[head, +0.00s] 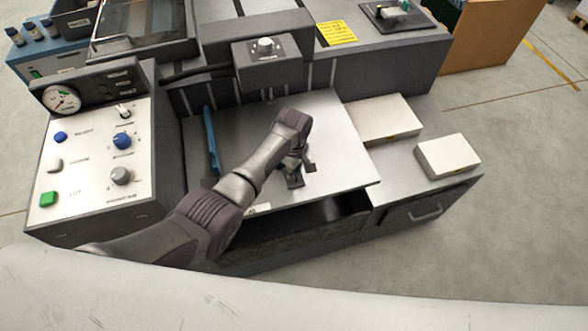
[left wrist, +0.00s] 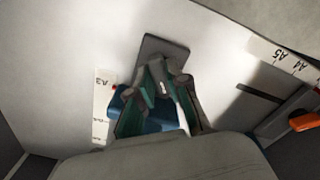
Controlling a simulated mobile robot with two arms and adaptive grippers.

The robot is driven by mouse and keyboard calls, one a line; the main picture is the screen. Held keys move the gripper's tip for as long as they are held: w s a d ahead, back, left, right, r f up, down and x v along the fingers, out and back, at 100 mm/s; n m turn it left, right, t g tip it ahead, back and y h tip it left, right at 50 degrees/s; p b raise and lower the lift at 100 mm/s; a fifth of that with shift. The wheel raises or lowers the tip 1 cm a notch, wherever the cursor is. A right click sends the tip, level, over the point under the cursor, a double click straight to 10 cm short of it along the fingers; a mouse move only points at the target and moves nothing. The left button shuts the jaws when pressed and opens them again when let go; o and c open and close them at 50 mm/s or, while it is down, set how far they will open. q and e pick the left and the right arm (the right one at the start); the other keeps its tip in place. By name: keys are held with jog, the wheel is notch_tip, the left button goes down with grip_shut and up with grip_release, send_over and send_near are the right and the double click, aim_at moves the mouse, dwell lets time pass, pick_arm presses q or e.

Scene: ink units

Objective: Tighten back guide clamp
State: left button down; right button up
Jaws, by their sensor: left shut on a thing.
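My left gripper (head: 293,168) reaches down onto the grey paper table (head: 255,115). In the left wrist view its green-padded fingers (left wrist: 160,92) are closed together on a small part that they mostly hide, which I take to be the back guide clamp. A flat dark plate (left wrist: 165,48) lies just beyond the fingertips, and a blue piece (left wrist: 148,118) shows behind and beside them. The clamp's setting cannot be read. My right gripper is in neither view.
An orange knob (left wrist: 303,121) and size scales (left wrist: 101,105) show in the left wrist view. The control panel (head: 95,160) is at left. White paper stacks (head: 447,155) lie at right.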

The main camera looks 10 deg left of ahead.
pick_arm(q)
jog(key=m+p, duration=0.1)
jog(key=m, duration=0.2)
jog(key=shift+r+m, duration=0.1)
jog(key=shift+m, duration=0.2)
jog(key=m+p, duration=0.1)
jog(key=m, duration=0.3)
jog(key=shift+m, duration=0.3)
jog(key=m+p, duration=0.1)
jog(key=m, duration=0.3)
jog(key=shift+m, duration=2.1)
jog(key=c, duration=1.1)
grip_release()
notch_tip(320, 180, up, 12)
jog(key=shift+f, duration=0.1)
